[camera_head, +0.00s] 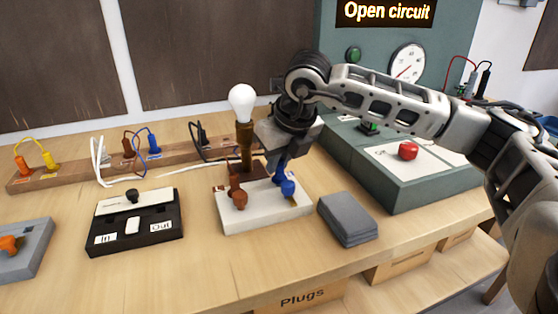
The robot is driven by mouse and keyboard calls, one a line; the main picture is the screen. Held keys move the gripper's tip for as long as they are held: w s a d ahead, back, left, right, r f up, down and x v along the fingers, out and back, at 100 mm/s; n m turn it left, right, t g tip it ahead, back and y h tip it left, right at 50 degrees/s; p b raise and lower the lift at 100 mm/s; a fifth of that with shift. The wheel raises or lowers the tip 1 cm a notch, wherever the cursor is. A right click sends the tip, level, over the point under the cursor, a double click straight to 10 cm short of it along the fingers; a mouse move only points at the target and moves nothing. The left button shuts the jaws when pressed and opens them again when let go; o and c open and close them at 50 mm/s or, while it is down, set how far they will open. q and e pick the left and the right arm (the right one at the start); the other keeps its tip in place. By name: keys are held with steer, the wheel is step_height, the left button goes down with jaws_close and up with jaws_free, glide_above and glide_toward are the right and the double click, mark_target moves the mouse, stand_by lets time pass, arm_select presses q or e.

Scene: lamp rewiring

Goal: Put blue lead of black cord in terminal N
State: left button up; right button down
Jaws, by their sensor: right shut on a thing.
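The lamp has a white bulb (242,103) on a brown holder (245,145), upright at the back of a white base (265,218). A brown terminal part (239,199) stands at the base's left and a blue one (288,187) at its right. My right gripper (281,158) comes down over the base's back right, shut on a blue lead (279,166) just above and behind the blue terminal. Whether the lead's tip touches or sits in the terminal is hidden. My left gripper is not in view.
A wooden rail (70,175) at the back holds yellow, orange, brown, blue and black leads. A black switch box (135,225) is left of the lamp, a grey block (347,220) right. The green tester (430,188) with a red button (408,150) reads "Open circuit".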

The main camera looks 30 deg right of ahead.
steer(key=shift+f+b, duration=0.5)
stand_by(0.8)
steer(key=c, duration=1.3)
jaws_free()
steer(key=shift+s+r, duration=0.1)
steer(key=shift+r, duration=0.25)
steer(key=v, duration=1.5)
steer(key=shift+r+p, duration=0.15)
steer(key=shift+p, duration=0.2)
